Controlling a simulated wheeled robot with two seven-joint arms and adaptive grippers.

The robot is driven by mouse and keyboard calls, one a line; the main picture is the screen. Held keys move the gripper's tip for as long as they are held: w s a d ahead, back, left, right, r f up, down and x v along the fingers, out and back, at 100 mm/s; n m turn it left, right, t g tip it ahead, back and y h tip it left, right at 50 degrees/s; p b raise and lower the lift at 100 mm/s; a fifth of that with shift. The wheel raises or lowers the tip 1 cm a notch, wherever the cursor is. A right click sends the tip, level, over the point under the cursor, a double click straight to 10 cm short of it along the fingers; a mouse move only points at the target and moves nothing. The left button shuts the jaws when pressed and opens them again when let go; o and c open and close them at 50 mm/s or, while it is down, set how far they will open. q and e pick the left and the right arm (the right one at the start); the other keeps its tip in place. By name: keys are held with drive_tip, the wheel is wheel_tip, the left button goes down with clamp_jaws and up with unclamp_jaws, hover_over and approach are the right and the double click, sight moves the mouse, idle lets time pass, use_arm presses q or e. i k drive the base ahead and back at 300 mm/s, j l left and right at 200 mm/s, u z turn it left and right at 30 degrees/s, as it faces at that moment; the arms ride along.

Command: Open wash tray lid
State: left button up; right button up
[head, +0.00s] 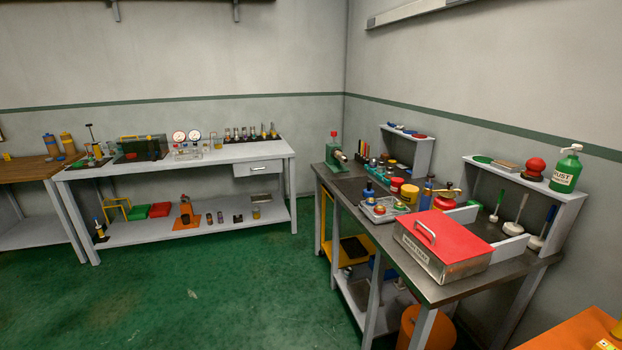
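The wash tray (431,258) is a grey metal box with a label on its front, on the near part of the right-hand workbench. Its red lid (458,236) lies shut on top. A pale bar handle (425,231) stands up near the lid's left edge. Neither of my grippers shows in the head view.
The grey workbench (463,289) also carries a small metal tray (379,211), a green vise (343,152), bottles and cans. A white shelf with a green pump bottle (566,170) stands behind the wash tray. Open green floor (210,292) lies to the left.

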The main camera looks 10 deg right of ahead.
sight(452, 242)
drive_tip(key=i+j+z, duration=0.15)
drive_tip(key=i+z, duration=0.2)
drive_tip(key=i+j+z, duration=0.8)
drive_tip(key=i+j, duration=0.2)
